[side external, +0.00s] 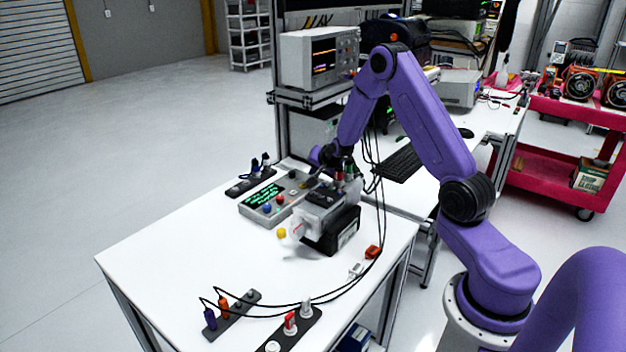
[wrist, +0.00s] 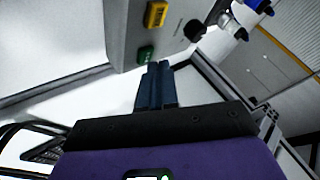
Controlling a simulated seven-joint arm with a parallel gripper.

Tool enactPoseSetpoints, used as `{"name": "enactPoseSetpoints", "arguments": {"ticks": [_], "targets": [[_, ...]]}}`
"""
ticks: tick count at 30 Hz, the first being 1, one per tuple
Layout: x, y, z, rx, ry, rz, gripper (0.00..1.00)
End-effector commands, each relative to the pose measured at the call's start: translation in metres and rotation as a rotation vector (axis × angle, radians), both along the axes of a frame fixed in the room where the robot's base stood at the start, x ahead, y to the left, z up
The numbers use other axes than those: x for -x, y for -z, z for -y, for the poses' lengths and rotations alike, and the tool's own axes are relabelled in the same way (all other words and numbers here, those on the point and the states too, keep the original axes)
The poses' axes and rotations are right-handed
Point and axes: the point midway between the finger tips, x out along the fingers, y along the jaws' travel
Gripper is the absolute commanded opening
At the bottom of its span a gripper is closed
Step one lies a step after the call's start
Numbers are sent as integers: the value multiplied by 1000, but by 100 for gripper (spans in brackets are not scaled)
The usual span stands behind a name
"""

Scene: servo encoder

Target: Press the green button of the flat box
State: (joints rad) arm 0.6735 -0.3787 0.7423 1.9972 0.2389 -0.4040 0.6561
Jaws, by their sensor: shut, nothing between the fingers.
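The flat box (wrist: 175,15) is grey. My gripper (wrist: 158,66) is shut and empty. Its fingertips appear right beside the green button in the picture; I cannot tell whether they touch it. In the side view the flat box (side external: 252,206) lies on the white table with a green-lit display and red and blue buttons. My wrist is over its far right end, and the green button cannot be made out there.
A black and grey motor unit (side external: 345,232) stands right in front of the box, close to my wrist. A dark strip with plugs (side external: 250,182) lies behind the box. Cables and two socket strips (side external: 232,318) lie at the table's front; the left of the table is clear.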

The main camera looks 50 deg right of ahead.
Motion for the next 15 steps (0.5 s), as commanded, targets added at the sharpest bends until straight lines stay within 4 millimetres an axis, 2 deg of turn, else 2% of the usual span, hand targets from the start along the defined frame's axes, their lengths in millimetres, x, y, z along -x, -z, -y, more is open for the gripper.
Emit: {"name": "enactPoseSetpoints", "arguments": {"ticks": [15], "targets": [[0,5,0,0,0,0,0]]}}
